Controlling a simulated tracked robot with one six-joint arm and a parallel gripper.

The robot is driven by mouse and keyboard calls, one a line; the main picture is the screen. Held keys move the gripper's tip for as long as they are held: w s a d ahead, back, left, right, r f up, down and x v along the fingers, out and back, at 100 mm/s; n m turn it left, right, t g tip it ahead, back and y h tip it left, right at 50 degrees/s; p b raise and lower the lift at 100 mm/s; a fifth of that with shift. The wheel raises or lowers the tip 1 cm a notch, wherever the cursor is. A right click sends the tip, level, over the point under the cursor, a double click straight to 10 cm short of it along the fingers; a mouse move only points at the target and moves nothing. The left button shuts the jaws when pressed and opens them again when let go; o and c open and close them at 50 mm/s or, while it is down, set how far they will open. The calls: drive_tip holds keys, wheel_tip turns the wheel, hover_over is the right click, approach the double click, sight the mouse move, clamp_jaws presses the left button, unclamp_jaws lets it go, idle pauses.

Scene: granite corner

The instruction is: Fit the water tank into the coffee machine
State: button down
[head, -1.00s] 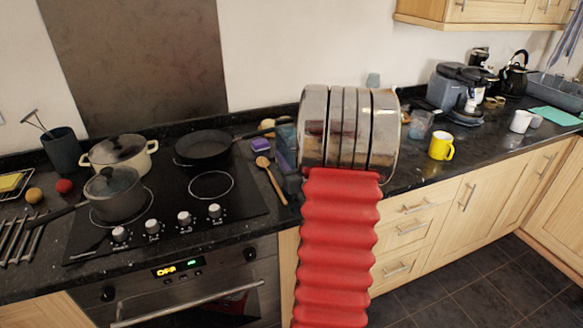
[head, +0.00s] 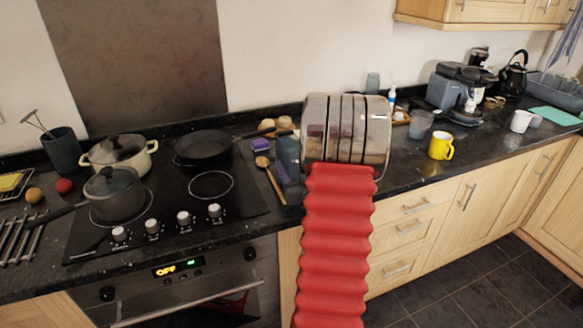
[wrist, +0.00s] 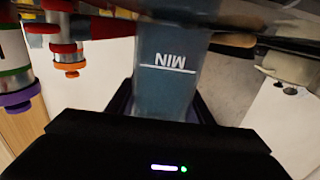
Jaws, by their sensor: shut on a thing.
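The water tank (wrist: 167,75) is a blue-grey translucent container with an upside-down white MIN mark in the wrist view. My gripper (wrist: 165,105) is shut on it, its dark fingers at both sides. In the head view my arm hides the gripper and most or all of the tank; I cannot tell whether a blue-grey shape (head: 288,152) beside the arm is the tank. A grey and black appliance (head: 443,91) at the back right looks like the coffee machine. The tank's far end is not clear.
A wooden spoon (head: 270,178), black pan (head: 204,146) and pots (head: 115,193) are at the left. Bottles with coloured caps (wrist: 68,55) show in the wrist view.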

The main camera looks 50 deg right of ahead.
drive_tip(key=c, duration=0.9)
unclamp_jaws()
drive_tip(key=v, duration=1.2)
